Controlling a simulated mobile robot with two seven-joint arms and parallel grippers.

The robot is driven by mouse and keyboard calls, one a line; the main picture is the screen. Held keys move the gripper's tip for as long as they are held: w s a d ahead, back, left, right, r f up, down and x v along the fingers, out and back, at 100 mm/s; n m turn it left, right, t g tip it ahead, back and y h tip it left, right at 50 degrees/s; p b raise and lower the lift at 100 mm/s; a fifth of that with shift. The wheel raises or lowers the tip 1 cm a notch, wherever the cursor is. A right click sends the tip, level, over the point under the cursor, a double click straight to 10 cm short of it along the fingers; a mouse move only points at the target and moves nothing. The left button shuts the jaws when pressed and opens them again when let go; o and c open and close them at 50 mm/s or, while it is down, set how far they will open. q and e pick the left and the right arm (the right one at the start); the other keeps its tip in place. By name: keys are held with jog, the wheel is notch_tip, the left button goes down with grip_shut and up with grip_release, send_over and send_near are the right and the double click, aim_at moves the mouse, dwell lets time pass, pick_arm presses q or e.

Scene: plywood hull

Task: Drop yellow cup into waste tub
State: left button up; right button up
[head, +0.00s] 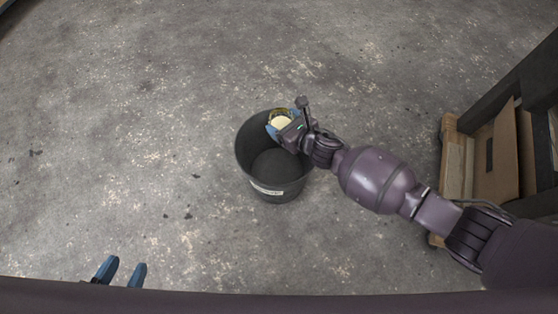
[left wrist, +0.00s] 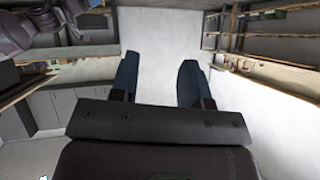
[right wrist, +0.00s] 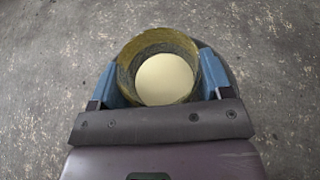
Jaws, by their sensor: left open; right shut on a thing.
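The yellow cup (head: 281,121) is between the blue fingers of my right gripper (head: 279,124), over the far right part of the waste tub's opening. In the right wrist view the cup (right wrist: 158,42) shows its round rim and pale inside, with the shut fingers on both sides of it. The dark waste tub (head: 262,188) stands upright on the floor with a pale label on its front. The part of the tub I can see into looks empty. My left gripper (head: 121,270) is open and empty at the lower left, away from the tub; its fingers also show in the left wrist view (left wrist: 157,80).
A wooden and dark-framed shelf or rack (head: 458,165) stands at the right, beside my right arm. The speckled grey floor (head: 120,140) around the tub is clear. The left wrist view shows shelves (left wrist: 270,50) and grey cabinets (left wrist: 60,105) along the sides.

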notch_tip(320, 180, down, 2)
jog(key=shift+s+f+b, duration=0.1)
jog(key=shift+s+b, duration=0.05)
jog(key=shift+b, duration=0.3)
pick_arm(q)
jog(key=shift+a+t, duration=0.2)
jog(key=shift+t, duration=0.2)
jog(key=shift+r, duration=0.1)
pick_arm(e)
jog(key=o, duration=1)
jog(key=shift+d, duration=0.2)
pick_arm(q)
jog(key=shift+d+m+g+p, duration=0.35)
jog(key=shift+g+p, duration=0.55)
jog(key=shift+p, duration=1)
pick_arm(e)
jog(key=v, duration=1)
